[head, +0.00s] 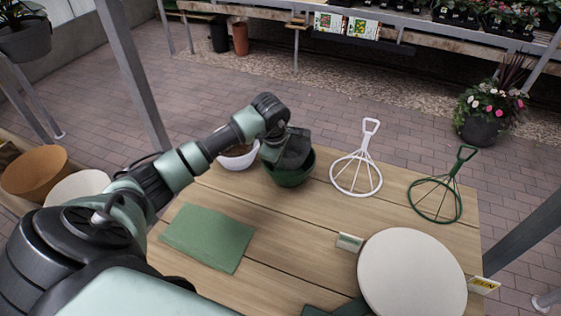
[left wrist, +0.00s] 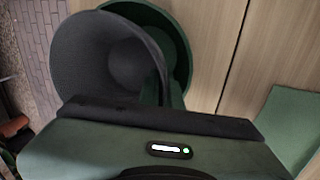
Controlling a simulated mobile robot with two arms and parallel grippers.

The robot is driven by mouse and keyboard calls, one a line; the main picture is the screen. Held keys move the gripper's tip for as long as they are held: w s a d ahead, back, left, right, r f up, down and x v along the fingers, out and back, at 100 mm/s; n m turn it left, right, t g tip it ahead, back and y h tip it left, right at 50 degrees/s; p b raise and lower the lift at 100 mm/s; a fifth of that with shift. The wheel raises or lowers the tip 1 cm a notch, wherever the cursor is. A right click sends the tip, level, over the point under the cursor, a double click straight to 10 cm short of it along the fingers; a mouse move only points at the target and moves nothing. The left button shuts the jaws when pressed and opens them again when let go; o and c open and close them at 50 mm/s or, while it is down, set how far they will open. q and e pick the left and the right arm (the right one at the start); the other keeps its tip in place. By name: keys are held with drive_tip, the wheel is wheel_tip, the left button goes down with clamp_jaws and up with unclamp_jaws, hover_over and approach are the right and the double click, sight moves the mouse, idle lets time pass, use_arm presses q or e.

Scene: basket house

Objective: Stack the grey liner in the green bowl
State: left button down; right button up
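The green bowl (head: 289,180) stands on the wooden table near its far edge. It also shows in the left wrist view (left wrist: 183,62), partly hidden behind the liner. The grey liner (left wrist: 85,62) is a dark round pot shape, tilted, with its opening towards the wrist camera and offset to the left of the bowl there. In the head view the liner (head: 291,152) overlaps the bowl's opening. Whether it touches the bowl inside I cannot tell. My left gripper (left wrist: 162,92) appears shut on the liner's rim. My right gripper is not in view.
White (head: 356,170) and green (head: 440,196) wire stands are to the right. A green mat (head: 208,237) and a round pale disc (head: 411,275) lie nearer. The middle of the table is clear.

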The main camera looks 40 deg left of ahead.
use_arm(q)
drive_tip(key=shift+f+b, duration=0.3)
drive_tip(key=shift+f, duration=0.15)
drive_tip(key=c, duration=1.6)
unclamp_jaws()
drive_tip(key=shift+r, duration=0.1)
drive_tip(key=shift+r+p, duration=0.2)
drive_tip(key=shift+p, duration=0.15)
drive_tip(key=shift+r+p, duration=0.4)
drive_tip(key=shift+r, duration=0.05)
drive_tip(key=b+v, duration=0.2)
drive_tip(key=v, duration=0.9)
drive_tip(key=shift+s+r, duration=0.15)
drive_tip(key=shift+r, duration=0.25)
